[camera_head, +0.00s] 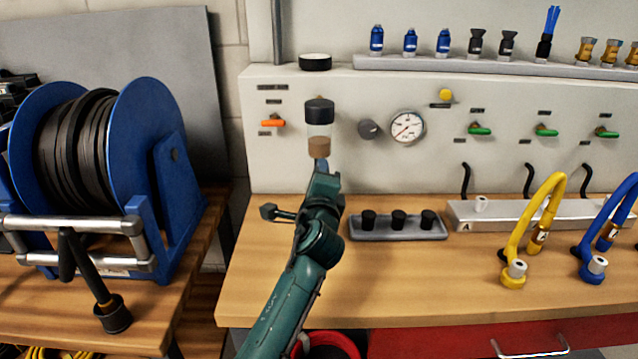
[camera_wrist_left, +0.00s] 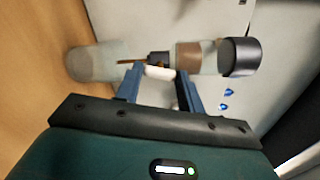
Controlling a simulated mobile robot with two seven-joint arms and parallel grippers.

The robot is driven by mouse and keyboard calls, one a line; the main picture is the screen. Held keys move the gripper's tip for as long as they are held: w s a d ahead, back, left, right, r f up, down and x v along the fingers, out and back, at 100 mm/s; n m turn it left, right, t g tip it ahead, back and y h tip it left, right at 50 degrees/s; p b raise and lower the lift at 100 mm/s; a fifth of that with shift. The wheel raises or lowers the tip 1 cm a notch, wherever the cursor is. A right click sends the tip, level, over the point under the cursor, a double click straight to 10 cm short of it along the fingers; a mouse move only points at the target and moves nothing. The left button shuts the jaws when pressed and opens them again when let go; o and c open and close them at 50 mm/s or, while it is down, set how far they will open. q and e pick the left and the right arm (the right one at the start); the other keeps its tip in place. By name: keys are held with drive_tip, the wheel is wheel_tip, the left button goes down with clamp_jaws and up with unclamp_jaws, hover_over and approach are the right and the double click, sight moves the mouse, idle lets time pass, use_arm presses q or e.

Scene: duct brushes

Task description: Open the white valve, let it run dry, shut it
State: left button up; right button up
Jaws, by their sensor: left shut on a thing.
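A clear bowl (camera_head: 319,130) with a black cap hangs on the panel; brown liquid (camera_head: 319,147) fills its lower part. The bowl also shows in the left wrist view (camera_wrist_left: 208,57). The white valve (camera_wrist_left: 160,72) sits at the bowl's lower end. My left gripper (camera_wrist_left: 160,88) is shut on the white valve, its blue fingers on either side; it also shows below the bowl in the head view (camera_head: 322,170). A thin brown stream (camera_wrist_left: 130,62) runs from the outlet towards a clear jar (camera_wrist_left: 92,63). My arm hides the jar in the head view.
A black-topped plug tray (camera_head: 398,233) lies right of my arm. A blue hose reel (camera_head: 160,150) stands on the left bench. An orange-handled valve (camera_head: 272,123) and a gauge (camera_head: 407,127) flank the bowl.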

use_arm(q)
drive_tip(key=shift+n+b, duration=0.4)
drive_tip(key=shift+n, duration=0.8)
use_arm(e)
drive_tip(key=shift+f, duration=0.15)
use_arm(q)
drive_tip(key=shift+r, duration=0.1)
use_arm(e)
drive_tip(key=shift+s+f, duration=0.1)
drive_tip(key=shift+s, duration=0.1)
use_arm(q)
drive_tip(key=o, duration=1)
use_arm(e)
drive_tip(key=shift+w, duration=0.15)
drive_tip(key=shift+w+r, duration=0.1)
drive_tip(key=shift+r, duration=0.15)
